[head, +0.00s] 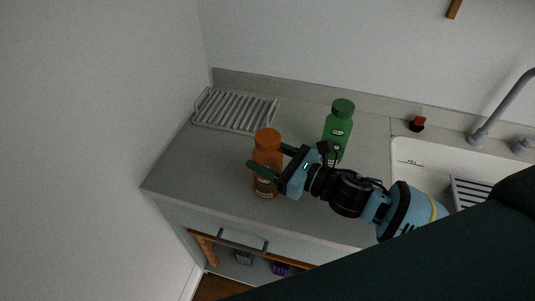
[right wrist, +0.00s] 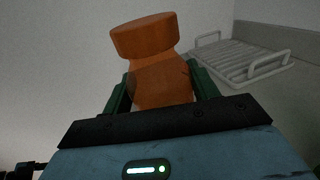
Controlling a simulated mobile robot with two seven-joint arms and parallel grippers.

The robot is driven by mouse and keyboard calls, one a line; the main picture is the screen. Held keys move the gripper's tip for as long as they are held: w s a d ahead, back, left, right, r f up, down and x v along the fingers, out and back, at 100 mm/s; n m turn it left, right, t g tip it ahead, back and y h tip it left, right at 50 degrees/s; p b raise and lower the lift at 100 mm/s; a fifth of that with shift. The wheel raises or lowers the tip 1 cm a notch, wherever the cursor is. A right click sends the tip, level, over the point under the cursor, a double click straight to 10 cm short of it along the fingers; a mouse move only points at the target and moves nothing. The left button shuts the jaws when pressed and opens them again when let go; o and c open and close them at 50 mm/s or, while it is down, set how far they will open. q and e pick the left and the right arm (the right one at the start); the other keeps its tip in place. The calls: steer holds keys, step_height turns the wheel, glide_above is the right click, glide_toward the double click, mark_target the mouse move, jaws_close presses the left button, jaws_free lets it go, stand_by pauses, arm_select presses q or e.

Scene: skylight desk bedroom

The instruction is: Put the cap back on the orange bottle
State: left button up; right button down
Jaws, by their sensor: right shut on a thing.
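The orange bottle (head: 266,184) stands upright on the grey counter, left of the green bottle. Its orange cap (head: 268,136) sits on top of the neck. The cap (right wrist: 144,36) also shows in the right wrist view above the translucent body of the orange bottle (right wrist: 160,80); I cannot tell how tightly it sits. My right gripper (head: 270,160) reaches in from the right, with its dark green fingers on either side of the bottle's body below the cap. It is shut on the orange bottle. My left gripper is not in view.
A green capped bottle (head: 339,125) stands close behind my right gripper. A grey wire rack (head: 235,110) lies at the back left. A sink (head: 408,155) with a tap (head: 502,105) and a small red-and-black object (head: 417,124) are at right. The counter (head: 195,175) is clear at front left.

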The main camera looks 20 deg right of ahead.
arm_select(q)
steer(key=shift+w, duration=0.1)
arm_select(e)
steer(key=shift+r, duration=0.15)
steer(key=shift+f, duration=0.25)
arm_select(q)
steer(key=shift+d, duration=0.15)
arm_select(e)
steer(key=shift+c, duration=2.1)
jaws_free()
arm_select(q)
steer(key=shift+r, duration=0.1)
arm_select(e)
steer(key=shift+r, duration=0.15)
steer(key=b+v, duration=0.1)
steer(key=v, duration=0.8)
steer(key=shift+b, duration=0.4)
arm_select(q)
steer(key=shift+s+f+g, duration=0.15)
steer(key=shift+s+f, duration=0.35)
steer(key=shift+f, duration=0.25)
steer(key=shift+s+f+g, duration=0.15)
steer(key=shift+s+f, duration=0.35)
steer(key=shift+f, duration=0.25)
arm_select(e)
steer(key=shift+v, duration=1.5)
